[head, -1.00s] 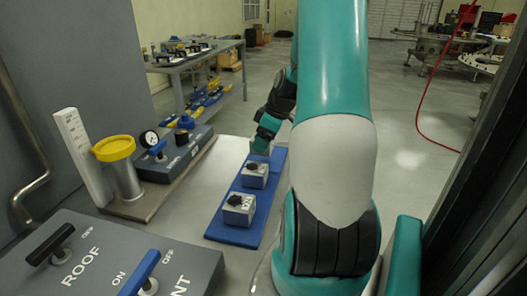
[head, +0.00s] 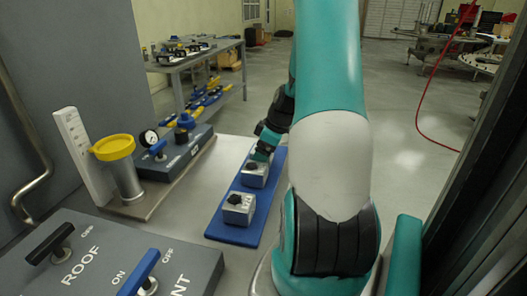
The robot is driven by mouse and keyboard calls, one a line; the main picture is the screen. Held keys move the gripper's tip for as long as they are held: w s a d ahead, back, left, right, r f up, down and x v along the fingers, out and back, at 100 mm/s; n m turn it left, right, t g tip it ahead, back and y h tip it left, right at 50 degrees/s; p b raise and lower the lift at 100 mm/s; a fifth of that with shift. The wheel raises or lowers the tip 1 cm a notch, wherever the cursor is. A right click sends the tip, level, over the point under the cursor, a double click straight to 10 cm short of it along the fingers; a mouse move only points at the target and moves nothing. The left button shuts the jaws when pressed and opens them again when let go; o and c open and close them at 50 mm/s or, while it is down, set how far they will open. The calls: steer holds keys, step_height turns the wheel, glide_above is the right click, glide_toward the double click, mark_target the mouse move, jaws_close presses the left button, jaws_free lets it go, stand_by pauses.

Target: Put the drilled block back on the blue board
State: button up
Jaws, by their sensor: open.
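A blue board (head: 222,226) lies on the grey table, running away from me. Two light grey blocks with dark tops sit on it: a near block (head: 237,209) and a far block (head: 252,178). I cannot tell from here which one is the drilled block, or see any drilled holes. My gripper (head: 261,156) is small in the head view, at the top of the far block, partly covering it. It is open; the gap between its fingers is hard to see, and I cannot tell whether it touches the block.
Left of the board stand a yellow-topped cylinder (head: 115,150), a white scale (head: 80,152) and a grey box with a gauge and blue handle (head: 172,157). A grey switch panel (head: 95,270) fills the near left. The table between the panel and board is clear.

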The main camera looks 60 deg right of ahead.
steer(key=v, duration=1.2)
steer(key=w+a+r+n+g+y, duration=0.15)
steer(key=w+a, duration=0.25)
steer(key=a, duration=0.9)
steer(key=w+a+r+n+y, duration=0.15)
steer(key=w+a, duration=0.25)
steer(key=a, duration=1)
steer(key=s+a+g, duration=0.1)
steer(key=s+a, duration=0.5)
steer(key=a, duration=0.3)
steer(key=s+a+r+g, duration=0.1)
steer(key=s+a, duration=0.6)
steer(key=a, duration=0.3)
steer(key=shift+s+n+g, duration=0.25)
steer(key=shift+n+g, duration=0.1)
steer(key=shift+n, duration=0.05)
